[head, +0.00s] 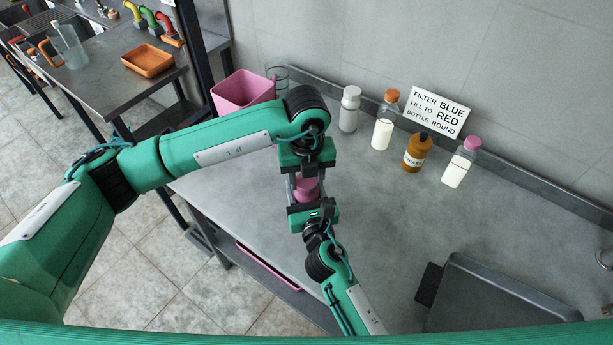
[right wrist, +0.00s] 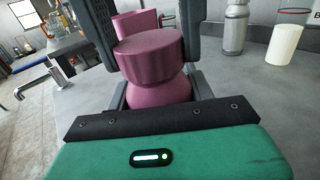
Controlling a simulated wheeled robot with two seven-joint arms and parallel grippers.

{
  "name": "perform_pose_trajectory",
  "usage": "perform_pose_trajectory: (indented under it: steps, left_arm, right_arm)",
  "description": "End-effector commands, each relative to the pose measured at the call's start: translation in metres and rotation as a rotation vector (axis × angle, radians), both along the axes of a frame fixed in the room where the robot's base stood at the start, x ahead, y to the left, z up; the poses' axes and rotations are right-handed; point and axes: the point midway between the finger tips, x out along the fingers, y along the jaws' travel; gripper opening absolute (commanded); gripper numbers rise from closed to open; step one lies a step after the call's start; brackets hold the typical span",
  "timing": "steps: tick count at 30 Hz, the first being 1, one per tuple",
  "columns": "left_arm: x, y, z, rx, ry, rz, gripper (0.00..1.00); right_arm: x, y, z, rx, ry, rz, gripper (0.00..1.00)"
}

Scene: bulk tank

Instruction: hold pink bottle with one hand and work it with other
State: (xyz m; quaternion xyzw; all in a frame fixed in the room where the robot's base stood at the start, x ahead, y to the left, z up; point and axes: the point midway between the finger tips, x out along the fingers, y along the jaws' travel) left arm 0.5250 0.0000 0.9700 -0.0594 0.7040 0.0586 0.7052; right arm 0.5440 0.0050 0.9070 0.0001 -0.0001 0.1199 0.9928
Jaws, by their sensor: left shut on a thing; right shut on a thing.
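The pink bottle (head: 306,188) is held between my two grippers above the near left part of the counter. My left gripper (head: 305,172) is shut on it from the far side. My right gripper (head: 307,201) is shut on it from the near side. In the right wrist view the pink bottle (right wrist: 152,62) shows a wide ribbed top over a rounded lower part, with dark fingers on both sides. The grippers hide much of the bottle in the head view, and I cannot tell exactly which part each one grips.
A pink bin (head: 243,91) and a clear glass (head: 278,76) stand at the back left. A grey tray (head: 490,290) lies right.

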Motion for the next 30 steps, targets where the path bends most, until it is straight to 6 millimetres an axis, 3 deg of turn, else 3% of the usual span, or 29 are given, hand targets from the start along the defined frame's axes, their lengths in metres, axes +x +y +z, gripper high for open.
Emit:
perform_pose_trajectory:
  steps: [30]
  left_arm:
    - [0.000, 0.000, 0.022, 0.000, 0.000, -0.002, 0.17]
  right_arm:
    - [0.000, 0.000, 0.000, 0.000, 0.000, 0.000, 0.00]
